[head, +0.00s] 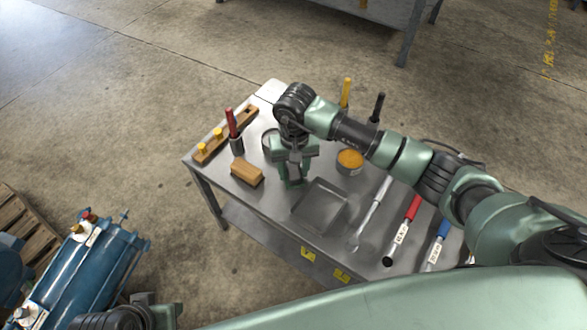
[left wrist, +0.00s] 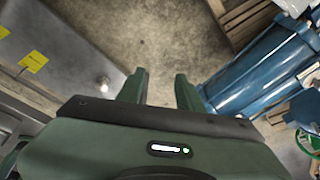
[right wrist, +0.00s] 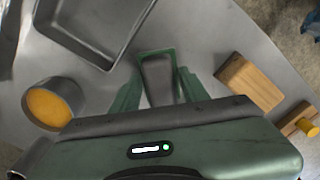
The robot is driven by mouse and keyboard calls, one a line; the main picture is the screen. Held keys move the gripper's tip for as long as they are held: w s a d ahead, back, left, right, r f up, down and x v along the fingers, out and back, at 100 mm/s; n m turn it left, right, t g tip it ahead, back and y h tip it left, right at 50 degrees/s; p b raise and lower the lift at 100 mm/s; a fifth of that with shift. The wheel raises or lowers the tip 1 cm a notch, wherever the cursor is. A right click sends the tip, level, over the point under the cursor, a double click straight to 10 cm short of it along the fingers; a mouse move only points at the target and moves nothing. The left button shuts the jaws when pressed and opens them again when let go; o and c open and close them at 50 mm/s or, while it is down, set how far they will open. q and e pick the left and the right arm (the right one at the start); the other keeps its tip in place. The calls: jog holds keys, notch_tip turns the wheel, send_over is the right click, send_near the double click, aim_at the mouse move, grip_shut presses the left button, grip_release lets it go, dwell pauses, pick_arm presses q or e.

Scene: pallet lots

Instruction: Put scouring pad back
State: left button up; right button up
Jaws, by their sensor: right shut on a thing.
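My right gripper (head: 292,178) is low over the steel table (head: 270,205), between a wooden block and a shallow grey tray. In the right wrist view its fingers (right wrist: 158,88) are shut on a flat piece with a green edge and a greyish face, which I take as the scouring pad (right wrist: 157,68). Whether the pad touches the table I cannot tell. In the head view the gripper mostly hides it. My left gripper (left wrist: 158,88) is open and empty, off the table over the concrete floor.
The grey tray (head: 320,206), wooden block (head: 247,173) and orange-filled tin (head: 349,161) stand close around the right gripper. Red-handled (head: 403,228) and blue-handled (head: 438,243) tools lie to the right. A wooden rack (head: 226,135) is at the left edge. Blue machinery (head: 90,265) stands lower left.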

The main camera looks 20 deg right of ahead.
aim_at(294, 171)
jog(key=o, duration=1.4)
jog(key=shift+o, duration=0.2)
jog(key=shift+r+p, duration=0.25)
jog(key=shift+p, duration=0.1)
pick_arm(q)
jog(key=p+x, duration=0.1)
jog(key=x, duration=0.5)
jog(key=shift+s+f, duration=0.2)
jog(key=shift+f, duration=0.1)
pick_arm(e)
notch_tip(294, 171, up, 12)
jog(key=shift+s+f, duration=0.15)
pick_arm(q)
jog(key=shift+d, duration=0.15)
